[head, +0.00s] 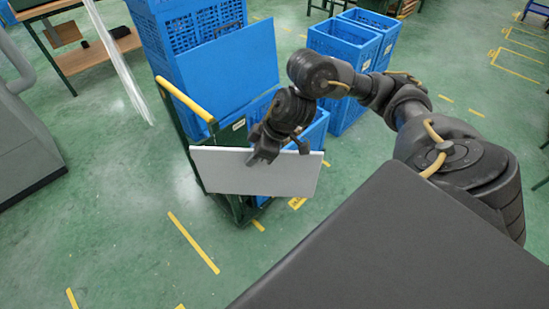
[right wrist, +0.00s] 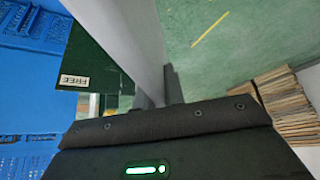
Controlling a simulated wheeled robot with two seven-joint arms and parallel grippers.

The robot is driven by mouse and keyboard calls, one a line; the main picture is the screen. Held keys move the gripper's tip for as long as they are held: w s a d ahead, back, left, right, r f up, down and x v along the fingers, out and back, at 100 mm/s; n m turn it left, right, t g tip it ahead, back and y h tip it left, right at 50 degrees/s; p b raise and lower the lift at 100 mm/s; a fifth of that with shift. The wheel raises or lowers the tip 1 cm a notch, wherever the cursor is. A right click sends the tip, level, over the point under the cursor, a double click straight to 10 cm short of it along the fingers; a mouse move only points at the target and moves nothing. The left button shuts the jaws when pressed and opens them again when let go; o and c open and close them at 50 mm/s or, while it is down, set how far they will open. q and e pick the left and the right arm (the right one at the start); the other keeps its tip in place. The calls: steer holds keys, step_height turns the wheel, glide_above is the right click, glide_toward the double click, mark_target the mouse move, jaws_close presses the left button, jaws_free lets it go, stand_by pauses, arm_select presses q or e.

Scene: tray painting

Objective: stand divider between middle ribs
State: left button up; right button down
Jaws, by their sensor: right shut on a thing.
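My right gripper (head: 277,150) is shut on the top edge of a flat, pale grey divider (head: 252,178). The divider hangs below the fingers, its long side nearly level in the head view. It also shows edge-on in the right wrist view (right wrist: 135,38), running away from the fingers (right wrist: 158,101). Behind it, a blue crate (head: 315,132) sits on a green cart (head: 178,115). The divider and my arm hide much of that crate, and I cannot make out its ribs. My left gripper is not in view.
A yellow handle (head: 185,98) tops the cart's near left side. A flat blue panel (head: 232,68) stands upright behind it, beside tall blue crates (head: 200,25). More blue crates (head: 345,45) stand at the back right. The green floor at front left is clear.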

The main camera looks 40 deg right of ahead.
mark_target(233, 152)
steer(key=shift+n+g, duration=0.3)
steer(key=shift+n, duration=0.6)
steer(key=a+r, duration=0.5)
steer(key=shift+w+a, duration=0.15)
steer(key=shift+w, duration=0.25)
steer(key=shift+a, duration=0.15)
steer(key=shift+d+f, duration=0.1)
steer(key=shift+d, duration=0.1)
